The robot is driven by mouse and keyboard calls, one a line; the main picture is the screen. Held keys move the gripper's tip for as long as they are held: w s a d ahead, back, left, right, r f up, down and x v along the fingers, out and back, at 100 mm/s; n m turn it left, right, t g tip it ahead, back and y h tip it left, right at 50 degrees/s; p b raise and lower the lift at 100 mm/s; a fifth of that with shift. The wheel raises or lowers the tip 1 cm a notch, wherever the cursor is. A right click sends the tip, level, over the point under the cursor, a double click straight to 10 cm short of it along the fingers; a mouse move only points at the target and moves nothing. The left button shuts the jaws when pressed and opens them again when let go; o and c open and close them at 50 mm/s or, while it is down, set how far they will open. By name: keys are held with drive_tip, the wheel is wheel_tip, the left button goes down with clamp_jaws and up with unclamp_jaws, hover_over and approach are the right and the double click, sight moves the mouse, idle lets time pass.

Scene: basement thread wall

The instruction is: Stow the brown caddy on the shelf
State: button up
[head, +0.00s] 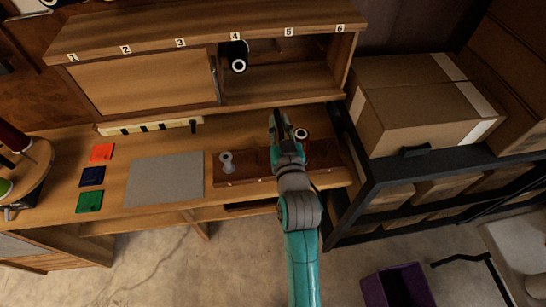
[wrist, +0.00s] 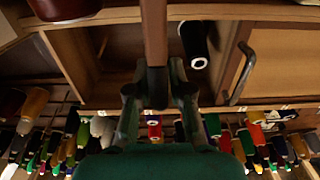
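The brown caddy (head: 246,174) is a long reddish-brown tray at the right end of the workbench. A white spool (head: 227,162) stands in its left part and a dark spool with a white rim (head: 301,134) in its right part. My gripper (head: 278,116) is over its middle, and my wrist hides the centre. In the wrist view a brown bar, apparently the caddy's handle (wrist: 154,35), runs between the fingers, which look closed on it. I cannot tell whether the caddy is clear of the bench. The shelf's open compartment (head: 285,84) is behind, under labels 4 to 6.
A black spool (head: 238,56) lies in the compartment's left part, beside a sliding door (head: 145,85). A grey mat (head: 165,180) and coloured squares (head: 92,176) lie on the bench (head: 230,131). A black rack with cardboard boxes (head: 415,105) stands close on the right.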

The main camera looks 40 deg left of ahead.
clamp_jaws()
drive_tip(key=shift+r, duration=1.6)
drive_tip(key=shift+f, duration=0.2)
